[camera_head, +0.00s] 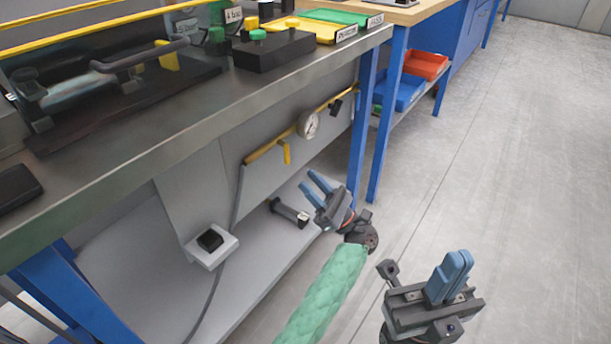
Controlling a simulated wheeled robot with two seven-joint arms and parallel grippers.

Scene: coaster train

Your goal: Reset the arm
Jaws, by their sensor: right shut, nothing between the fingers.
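My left gripper (314,188) is at the middle of the view, in front of the workbench's lower side. Its two blue fingers stand apart with nothing between them, so it is open. A green sleeve covers my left arm below it. My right gripper (453,271) is at the lower right over the bare floor. Its two blue fingers are together and hold nothing. Both grippers are clear of the bench top.
The metal workbench (125,133) fills the left. It carries a black block with green and yellow knobs (275,50) and yellow (312,31) and green trays. A gauge (308,124) hangs on a yellow pipe below. Blue (408,92) and red bins (425,63) sit behind. Floor at right is clear.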

